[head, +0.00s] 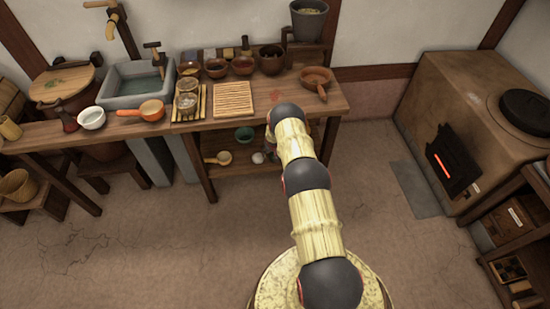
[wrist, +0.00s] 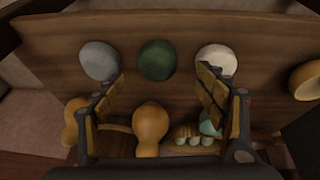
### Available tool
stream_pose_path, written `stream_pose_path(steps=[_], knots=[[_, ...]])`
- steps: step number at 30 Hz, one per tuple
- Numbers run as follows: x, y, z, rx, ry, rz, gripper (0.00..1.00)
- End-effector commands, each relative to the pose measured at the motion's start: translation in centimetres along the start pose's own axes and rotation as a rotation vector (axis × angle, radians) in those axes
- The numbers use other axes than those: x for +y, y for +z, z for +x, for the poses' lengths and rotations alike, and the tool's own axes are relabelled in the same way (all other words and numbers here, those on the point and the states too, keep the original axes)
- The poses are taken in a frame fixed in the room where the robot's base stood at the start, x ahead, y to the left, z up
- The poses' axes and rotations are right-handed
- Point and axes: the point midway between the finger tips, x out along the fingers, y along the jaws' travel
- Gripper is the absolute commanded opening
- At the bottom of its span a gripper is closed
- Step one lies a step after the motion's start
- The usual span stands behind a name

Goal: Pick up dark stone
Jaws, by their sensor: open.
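In the wrist view, three rounded pieces lie in a row on a brown wooden board: a grey one (wrist: 101,60), a dark green one (wrist: 157,60) and a pale cream one (wrist: 216,59). The dark green piece is the darkest; I cannot tell for sure that it is the dark stone. My gripper (wrist: 160,92) is open and empty, its fingers apart, with the dark green piece between and beyond the fingertips.
An orange-brown gourd-shaped piece (wrist: 151,125) lies nearer, between the fingers. A tan bowl (wrist: 305,80) is at the far right.

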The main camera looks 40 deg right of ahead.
Motion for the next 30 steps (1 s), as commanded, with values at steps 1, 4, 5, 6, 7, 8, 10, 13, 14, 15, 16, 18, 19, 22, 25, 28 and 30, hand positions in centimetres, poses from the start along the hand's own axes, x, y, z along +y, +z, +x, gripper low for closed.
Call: stream_pose_path(steps=[1,4,5,6,7,8,10,13,14,15,16,18,19,22,25,28,30], knots=[[0.0,0.2,0.7,-0.002,0.0,-0.001,0.72],[0.0,0.2,1.3,-0.002,0.0,-0.001,0.72],[0.1,0.2,1.5,-0.002,0.0,-0.001,0.72],[0.1,0.2,1.9,-0.002,0.0,0.0,0.72],[0.1,0.2,2.2,-0.001,0.0,0.001,0.72],[0.2,0.3,2.6,-0.002,0.0,-0.001,0.72],[0.3,0.3,3.7,-0.001,0.0,0.0,0.72],[0.4,0.4,5.0,-0.002,0.0,0.0,0.72],[0.4,0.4,5.4,-0.003,0.0,0.0,0.72],[0.4,0.3,5.7,-0.002,0.0,-0.001,0.72],[0.4,0.3,5.9,-0.001,0.0,-0.001,0.72],[0.4,0.2,6.2,-0.001,0.0,0.0,0.72],[0.4,0.2,6.3,-0.001,0.0,0.0,0.72],[0.4,0.1,6.2,-0.001,0.0,-0.001,0.72],[0.4,0.1,6.2,-0.001,0.0,-0.001,0.72],[0.4,0.1,6.2,-0.001,0.0,-0.001,0.69],[0.4,0.2,6.2,-0.001,0.0,-0.001,0.65]])
